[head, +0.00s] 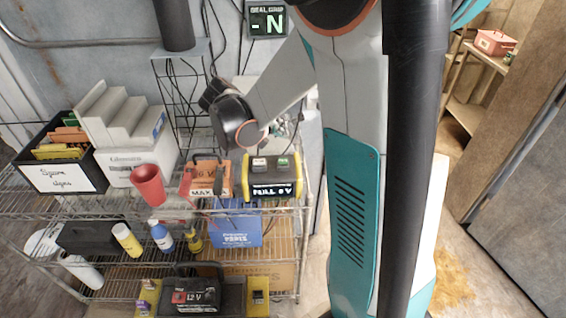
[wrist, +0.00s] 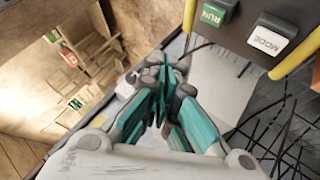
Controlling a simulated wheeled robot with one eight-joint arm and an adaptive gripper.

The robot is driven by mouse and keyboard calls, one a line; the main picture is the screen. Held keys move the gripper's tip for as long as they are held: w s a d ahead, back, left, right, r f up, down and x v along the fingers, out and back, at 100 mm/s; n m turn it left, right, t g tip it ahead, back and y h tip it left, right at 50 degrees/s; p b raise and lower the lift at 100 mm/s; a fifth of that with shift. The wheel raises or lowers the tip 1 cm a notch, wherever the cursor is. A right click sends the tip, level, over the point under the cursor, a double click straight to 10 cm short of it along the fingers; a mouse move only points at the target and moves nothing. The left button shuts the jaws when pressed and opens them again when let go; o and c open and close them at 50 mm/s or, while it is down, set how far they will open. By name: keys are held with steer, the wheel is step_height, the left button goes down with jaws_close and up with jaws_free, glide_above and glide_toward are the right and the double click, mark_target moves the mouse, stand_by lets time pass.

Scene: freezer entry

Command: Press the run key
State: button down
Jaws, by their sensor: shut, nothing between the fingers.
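The run key is a green button marked RUN (wrist: 214,13) on a dark device with yellow edge bars. A white MODE key (wrist: 271,39) sits beside it. In the head view the device (head: 272,189) stands on the wire shelf, with the green key (head: 283,161) on top at the right and the white key (head: 259,163) to its left. My gripper (wrist: 160,76) is shut and empty, its teal fingers together. In the wrist view its tips are apart from the run key, below and left of it. In the head view my arm largely hides the gripper.
An orange unit (head: 210,179) stands just left of the device, and a red cup (head: 148,184) farther left. A black bin of signs (head: 60,180) and a white box (head: 135,168) fill the shelf's left. Hanging cables run behind the shelf. Open floor (head: 480,270) lies to the right.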

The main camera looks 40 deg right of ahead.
mark_target(281, 159)
steer(key=shift+f+b, duration=2.45)
steer(key=shift+f, duration=1.15)
steer(key=shift+f, duration=0.1)
steer(key=shift+f+b, duration=0.3)
steer(key=shift+b, duration=0.05)
steer(key=shift+f+b, duration=0.45)
steer(key=shift+r, duration=0.1)
steer(key=shift+r+p, duration=0.6)
steer(key=shift+r, duration=0.2)
steer(key=shift+r, duration=0.1)
steer(key=shift+r+p, duration=1.8)
steer(key=shift+r, duration=0.65)
